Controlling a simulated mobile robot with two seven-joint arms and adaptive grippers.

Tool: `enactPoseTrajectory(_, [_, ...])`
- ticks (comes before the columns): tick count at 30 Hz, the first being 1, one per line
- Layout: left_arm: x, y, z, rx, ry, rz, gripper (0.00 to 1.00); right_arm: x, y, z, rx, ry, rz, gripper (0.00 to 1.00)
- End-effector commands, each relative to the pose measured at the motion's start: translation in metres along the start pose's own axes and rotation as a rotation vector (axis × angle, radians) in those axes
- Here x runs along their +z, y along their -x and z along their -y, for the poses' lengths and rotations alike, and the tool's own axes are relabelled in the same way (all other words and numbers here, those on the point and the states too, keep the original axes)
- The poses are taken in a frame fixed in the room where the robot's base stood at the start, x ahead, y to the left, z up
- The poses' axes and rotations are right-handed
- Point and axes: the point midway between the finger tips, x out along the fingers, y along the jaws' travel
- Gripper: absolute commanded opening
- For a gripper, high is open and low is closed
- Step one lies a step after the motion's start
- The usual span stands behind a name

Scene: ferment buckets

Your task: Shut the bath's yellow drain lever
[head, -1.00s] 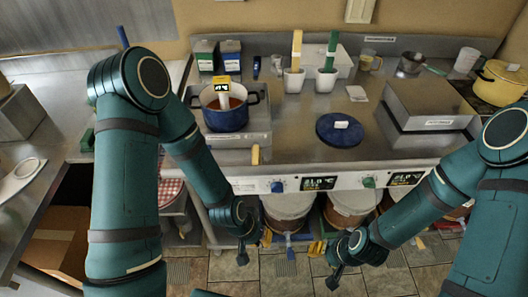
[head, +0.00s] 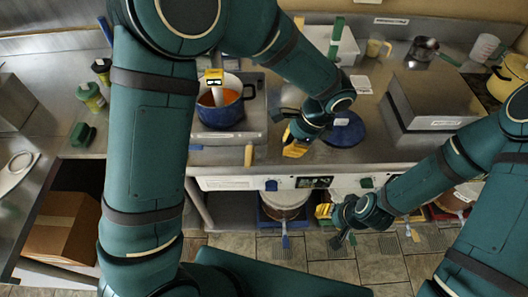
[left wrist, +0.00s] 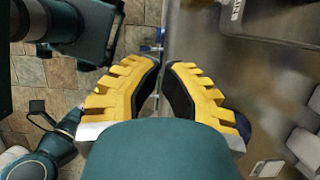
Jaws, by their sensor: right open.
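In the head view my left gripper (head: 296,146) hangs over the counter's front edge, left of the blue round lid. In the left wrist view its yellow fingers (left wrist: 162,85) lean towards each other with a narrow gap, and nothing is seen held. A tan-yellow upright handle (head: 248,155) stands at the counter's front, left of this gripper and apart from it. A small pale yellow tab (head: 415,235) hangs below the counter at the right. I cannot tell which one is the bath's drain lever. My right gripper (head: 332,222) is open and empty below the control panel.
A blue pot (head: 221,112) of orange liquid sits on the hotplate. The blue lid (head: 344,130) lies behind my left gripper. The control panel (head: 350,182) runs along the front. A bucket (head: 284,201) with a blue lever (head: 285,241) stands below. A steel box (head: 436,100) sits right.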

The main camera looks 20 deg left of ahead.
Motion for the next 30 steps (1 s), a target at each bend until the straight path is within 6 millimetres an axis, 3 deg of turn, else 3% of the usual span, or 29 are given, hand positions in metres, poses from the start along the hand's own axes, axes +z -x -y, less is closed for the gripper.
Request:
enactPoseTrajectory(5, [0.002,0.006,0.002,-0.015,-0.013,0.020,0.00,0.000,0.001,0.000,0.000,0.000,-0.001,0.47])
enactPoseTrajectory(16, [0.003,-0.002,0.002,-0.011,-0.010,0.020,0.00,0.000,0.000,0.000,0.000,0.000,0.000,0.47])
enactPoseTrajectory(20, [0.003,-0.019,0.002,-0.009,-0.009,0.021,0.00,0.000,-0.003,-0.001,0.001,0.000,0.000,0.47])
enactPoseTrajectory(30, [0.004,-0.086,0.002,-0.008,-0.010,0.021,0.00,0.001,-0.010,-0.003,0.002,0.000,0.000,0.47])
